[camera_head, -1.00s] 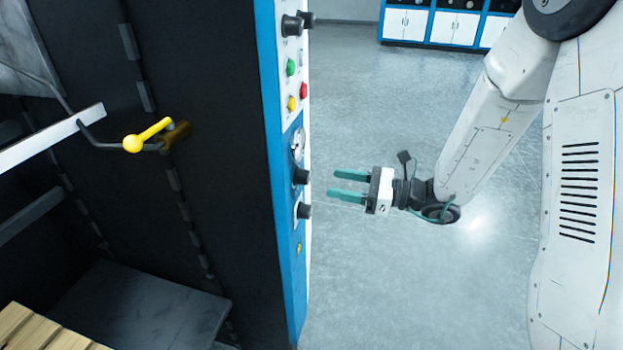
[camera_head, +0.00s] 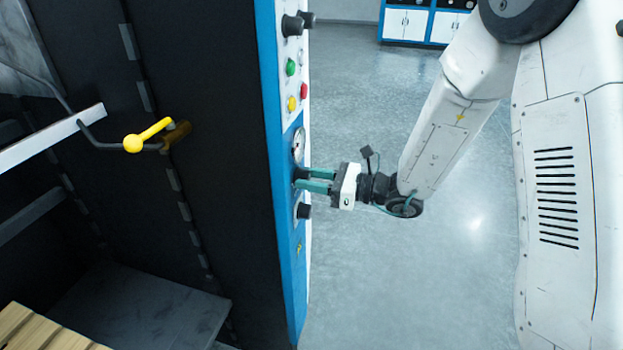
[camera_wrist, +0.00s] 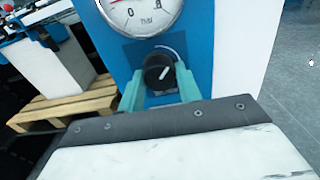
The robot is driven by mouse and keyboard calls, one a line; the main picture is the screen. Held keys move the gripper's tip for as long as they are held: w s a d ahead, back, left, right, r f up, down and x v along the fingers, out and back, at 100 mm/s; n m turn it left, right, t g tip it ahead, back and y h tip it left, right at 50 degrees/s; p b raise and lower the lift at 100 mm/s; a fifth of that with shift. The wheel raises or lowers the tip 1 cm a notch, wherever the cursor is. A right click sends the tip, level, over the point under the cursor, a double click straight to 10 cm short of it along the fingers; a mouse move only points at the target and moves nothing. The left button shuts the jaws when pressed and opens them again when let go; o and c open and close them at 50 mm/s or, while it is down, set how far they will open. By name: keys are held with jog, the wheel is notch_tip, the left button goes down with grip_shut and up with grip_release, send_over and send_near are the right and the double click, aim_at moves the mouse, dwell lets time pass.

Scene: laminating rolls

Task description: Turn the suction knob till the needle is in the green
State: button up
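The black suction knob (camera_wrist: 159,72), with a white pointer line tilted up and to the right, sits below a round white gauge (camera_wrist: 145,14) in the wrist view. The gauge's top is cut off, and I cannot make out the needle or a green zone. In the head view the gauge (camera_head: 299,144) is seen nearly edge-on. My gripper (camera_head: 316,180) reaches the panel at the knob just below it. In the wrist view its teal fingers (camera_wrist: 160,92) stand on either side of the knob, open, with small gaps visible.
A second black knob (camera_head: 304,211) sits just below my fingers on the blue panel edge (camera_head: 286,260). Coloured buttons (camera_head: 291,67) and more black knobs are above. A yellow-handled lever (camera_head: 148,135) is on the dark machine side. The floor to the right is clear.

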jog(key=shift+m, duration=0.3)
jog(key=m, duration=0.4)
jog(key=shift+m, duration=0.3)
jog(key=m, duration=0.5)
jog(key=shift+m, duration=0.3)
jog(key=m, duration=0.5)
jog(key=shift+r, duration=0.1)
jog(key=m, duration=0.5)
jog(key=shift+m, duration=0.4)
jog(key=o, duration=1)
